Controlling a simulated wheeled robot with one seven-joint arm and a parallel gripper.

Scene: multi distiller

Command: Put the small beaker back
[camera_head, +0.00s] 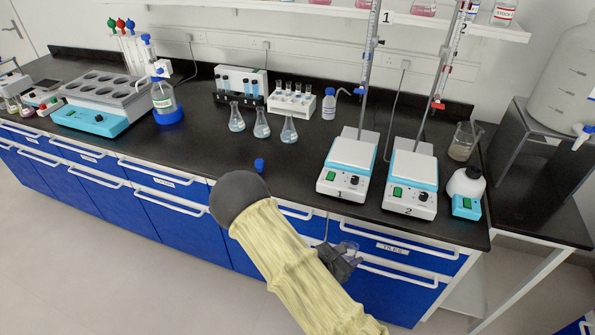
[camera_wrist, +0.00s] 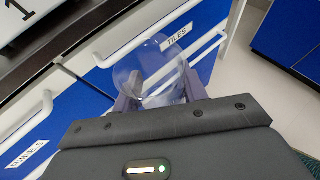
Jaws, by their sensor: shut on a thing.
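The small beaker (camera_wrist: 158,72) is clear glass. My gripper (camera_wrist: 160,95) is shut on it, with one finger on each side, in the wrist view. In the head view my gripper (camera_head: 343,262) holds the beaker (camera_head: 348,248) in front of the blue drawers, below the bench's front edge. My forearm and dark fingers hide part of the beaker there. A larger beaker (camera_head: 463,141) with cloudy contents stands on the bench at the right, behind the white bottle.
Two hotplate stirrers, number 1 (camera_head: 347,166) and number 2 (camera_head: 411,180), stand near the bench edge with upright stands. Several flasks (camera_head: 262,122) stand left of them. Drawer handles (camera_head: 400,246) project close to my gripper.

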